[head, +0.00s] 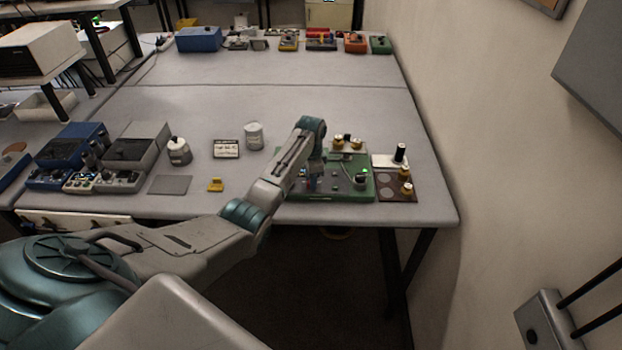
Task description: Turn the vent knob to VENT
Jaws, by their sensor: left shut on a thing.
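A green panel (347,187) with small fittings lies near the right front of the grey table. My left arm reaches across from the lower left. Its gripper (312,183) points down at the left part of this panel, shut on a small part there, apparently the vent knob. The knob itself is mostly hidden by the gripper, and its setting and any VENT label are too small to read. A black-and-metal fitting (361,180) stands on the panel's right side, clear of the gripper. My right gripper is not in view.
The wall stands close on the right.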

